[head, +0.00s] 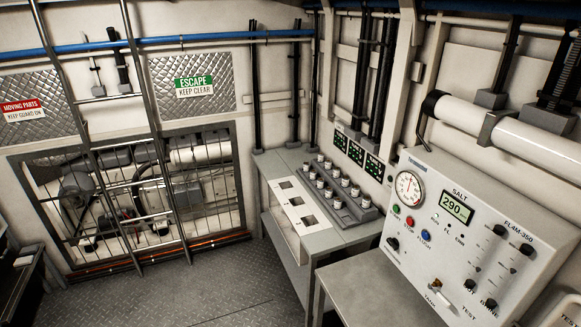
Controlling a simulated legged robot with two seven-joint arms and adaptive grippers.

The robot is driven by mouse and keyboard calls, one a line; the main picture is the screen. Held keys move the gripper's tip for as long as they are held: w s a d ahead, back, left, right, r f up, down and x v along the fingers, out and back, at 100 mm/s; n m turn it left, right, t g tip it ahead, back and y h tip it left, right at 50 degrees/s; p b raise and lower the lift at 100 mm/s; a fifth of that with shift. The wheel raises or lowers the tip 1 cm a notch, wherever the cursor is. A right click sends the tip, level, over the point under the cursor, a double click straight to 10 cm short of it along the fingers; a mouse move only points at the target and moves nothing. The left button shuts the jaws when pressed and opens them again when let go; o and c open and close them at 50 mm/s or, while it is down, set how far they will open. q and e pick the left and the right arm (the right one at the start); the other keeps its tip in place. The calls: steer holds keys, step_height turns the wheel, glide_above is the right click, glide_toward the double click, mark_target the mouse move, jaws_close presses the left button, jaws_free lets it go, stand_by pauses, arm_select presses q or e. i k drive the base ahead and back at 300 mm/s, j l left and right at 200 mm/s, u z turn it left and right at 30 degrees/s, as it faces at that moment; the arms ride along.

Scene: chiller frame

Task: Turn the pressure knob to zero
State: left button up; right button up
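A white control panel (470,215) stands at the right, marked "SALT" and "FL4M-350". It carries a round dial gauge (409,189) and a green display (457,206) reading about 290. A black knob (392,244) sits at its lower left, and several smaller black knobs are at its right, such as one beside the "TEST" lettering (490,304). A brass fitting (437,285) is near the "TANK" label. I cannot read which knob is the pressure knob, nor its setting. Neither of my grippers is in view.
A grey table (352,237) with a rack of several capped bottles (340,190) stands left of the panel. A bare grey surface (370,290) lies in front of the panel. A caged machinery bay (130,195) is at the left. The floor (220,285) between is clear.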

mark_target(393, 242)
steer(key=z, duration=1.45)
